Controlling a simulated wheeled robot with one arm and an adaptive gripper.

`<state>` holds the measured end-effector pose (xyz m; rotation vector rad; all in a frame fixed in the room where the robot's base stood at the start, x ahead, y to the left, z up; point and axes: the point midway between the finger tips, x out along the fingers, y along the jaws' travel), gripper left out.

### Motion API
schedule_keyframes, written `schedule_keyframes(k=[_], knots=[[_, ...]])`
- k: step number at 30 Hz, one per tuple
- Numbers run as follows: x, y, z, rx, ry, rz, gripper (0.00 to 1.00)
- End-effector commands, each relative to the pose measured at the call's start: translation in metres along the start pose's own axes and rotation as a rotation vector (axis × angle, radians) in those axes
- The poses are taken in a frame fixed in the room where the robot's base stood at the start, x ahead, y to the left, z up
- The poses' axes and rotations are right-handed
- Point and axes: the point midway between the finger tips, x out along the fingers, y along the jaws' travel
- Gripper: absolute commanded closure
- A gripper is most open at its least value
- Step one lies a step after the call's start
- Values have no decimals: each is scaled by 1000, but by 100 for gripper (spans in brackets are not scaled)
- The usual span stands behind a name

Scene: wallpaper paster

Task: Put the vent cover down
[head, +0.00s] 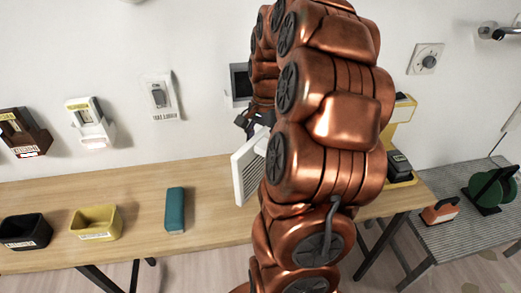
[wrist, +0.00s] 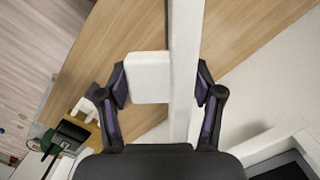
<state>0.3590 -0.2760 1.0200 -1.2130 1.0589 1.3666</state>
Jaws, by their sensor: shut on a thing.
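The white vent cover (head: 247,168), with a slatted face, is held off the wall above the wooden table (head: 140,195). In the wrist view its white edge and block-like back part (wrist: 148,78) lie between the fingers. My gripper (head: 256,122) is shut on it, with one dark finger on each side in the wrist view (wrist: 162,85). My copper-coloured arm hides part of the cover and the table behind it in the head view.
On the table are a black bin (head: 25,232), a yellow bin (head: 96,222) and a teal block (head: 175,210). A dark framed square (head: 240,84) is on the wall. A grey bench (head: 465,235) with a green reel (head: 492,188) stands right. Bare tabletop lies around the teal block.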

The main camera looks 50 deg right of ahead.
Motion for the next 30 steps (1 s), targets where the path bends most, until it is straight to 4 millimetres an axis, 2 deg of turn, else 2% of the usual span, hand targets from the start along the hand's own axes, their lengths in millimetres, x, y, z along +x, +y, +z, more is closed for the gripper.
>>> schedule_keyframes(k=[2, 12, 24, 25, 30], knots=[[0, -6, 0, -2, 0, 1, 76], [34, -3, -4, 0, -5, 3, 76], [40, -4, -5, 0, -1, 1, 76], [40, -4, -5, -1, -1, 1, 33], [38, -4, -5, -1, -1, 1, 15]])
